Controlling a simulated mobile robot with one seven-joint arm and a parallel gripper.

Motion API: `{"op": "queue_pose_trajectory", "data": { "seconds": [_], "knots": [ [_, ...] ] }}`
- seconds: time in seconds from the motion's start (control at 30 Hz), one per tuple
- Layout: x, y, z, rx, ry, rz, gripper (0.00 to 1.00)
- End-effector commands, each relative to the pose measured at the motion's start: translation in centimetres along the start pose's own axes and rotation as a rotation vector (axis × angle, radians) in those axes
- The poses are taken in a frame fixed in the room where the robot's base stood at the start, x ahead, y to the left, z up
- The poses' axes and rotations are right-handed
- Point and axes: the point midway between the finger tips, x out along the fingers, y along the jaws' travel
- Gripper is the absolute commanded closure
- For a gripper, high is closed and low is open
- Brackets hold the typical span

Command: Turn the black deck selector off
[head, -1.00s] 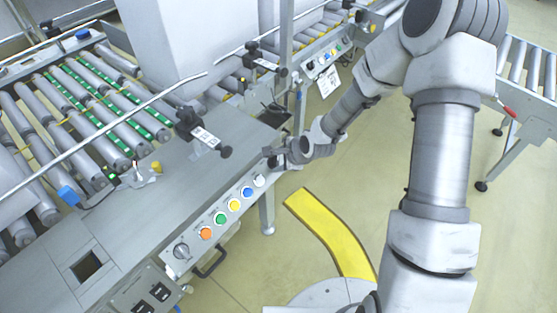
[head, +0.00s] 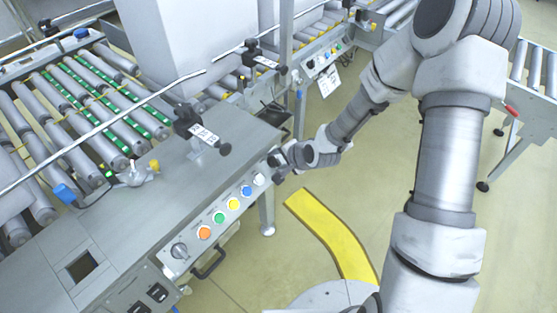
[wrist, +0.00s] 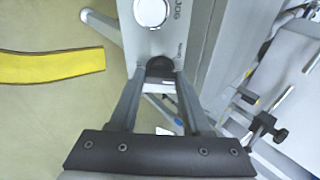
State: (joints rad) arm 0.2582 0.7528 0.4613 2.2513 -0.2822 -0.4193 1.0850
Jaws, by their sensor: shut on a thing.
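The black deck selector (wrist: 160,64) is a dark knob on the grey panel, just below a white round button marked JOG in the wrist view. My gripper (wrist: 158,76) has a fingertip on each side of it and is shut on it. In the head view my gripper (head: 277,163) is at the right end of the control panel (head: 212,246). There the fingers and wrist hide most of the selector, and I cannot read its pointer direction or markings.
The panel also has orange (head: 203,232), green (head: 219,217), yellow (head: 233,204), blue (head: 246,191) and white (head: 258,179) buttons and a grey rotary knob (head: 179,250). A black handle (head: 209,264) sticks out below. Open floor with a yellow strip (head: 335,238) lies to the right.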

Motion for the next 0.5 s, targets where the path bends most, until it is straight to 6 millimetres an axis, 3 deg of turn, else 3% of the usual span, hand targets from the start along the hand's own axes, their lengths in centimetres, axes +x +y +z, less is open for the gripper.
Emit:
{"op": "queue_pose_trajectory", "data": {
  "seconds": [0.5],
  "knots": [
    [-0.02, 0.05, -0.01, -0.074, 0.0, -0.011, 1.0]
  ]
}}
